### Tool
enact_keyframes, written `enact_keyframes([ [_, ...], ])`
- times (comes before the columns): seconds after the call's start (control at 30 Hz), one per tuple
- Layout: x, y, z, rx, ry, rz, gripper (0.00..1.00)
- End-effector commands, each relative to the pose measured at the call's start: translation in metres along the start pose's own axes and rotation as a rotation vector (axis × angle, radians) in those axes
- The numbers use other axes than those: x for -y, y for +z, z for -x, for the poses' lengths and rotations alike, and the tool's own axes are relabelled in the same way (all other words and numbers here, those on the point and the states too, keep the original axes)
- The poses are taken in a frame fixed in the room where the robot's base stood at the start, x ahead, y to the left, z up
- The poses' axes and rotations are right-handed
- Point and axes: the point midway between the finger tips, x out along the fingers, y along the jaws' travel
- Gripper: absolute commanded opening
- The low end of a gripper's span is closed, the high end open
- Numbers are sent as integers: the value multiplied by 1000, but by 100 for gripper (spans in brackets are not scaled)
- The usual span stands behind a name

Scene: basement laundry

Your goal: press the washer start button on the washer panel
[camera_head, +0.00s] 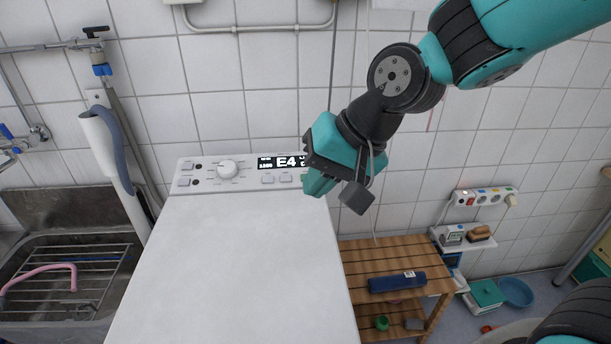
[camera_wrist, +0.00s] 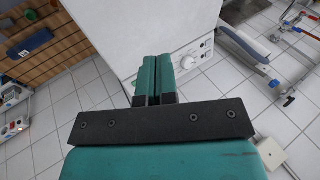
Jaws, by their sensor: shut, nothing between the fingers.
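The white washer (camera_head: 225,265) stands at centre, its control panel (camera_head: 215,172) along the back edge. The panel has a round dial (camera_head: 228,169), a dark display (camera_head: 279,162) reading E4, and pale buttons (camera_head: 268,179) below the display. My gripper (camera_head: 316,186) is shut and empty at the panel's right end, fingers pointing down to the left. It covers that end, so I cannot make out the start button or tell whether the fingertips touch the panel. In the wrist view my gripper's fingers (camera_wrist: 155,62) lie together before the panel, with the dial (camera_wrist: 188,63) to their right.
The tiled wall is close behind the panel. The washer top is clear.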

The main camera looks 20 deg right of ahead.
Motion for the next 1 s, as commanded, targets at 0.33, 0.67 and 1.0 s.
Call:
enact_keyframes([
  [0.33,-35,-178,-78,-363,-338,-1051,0],
  [0.67,-58,-222,-97,-436,-527,-1348,0],
  [1.0,-58,-221,-98,-435,-526,-1346,0],
])
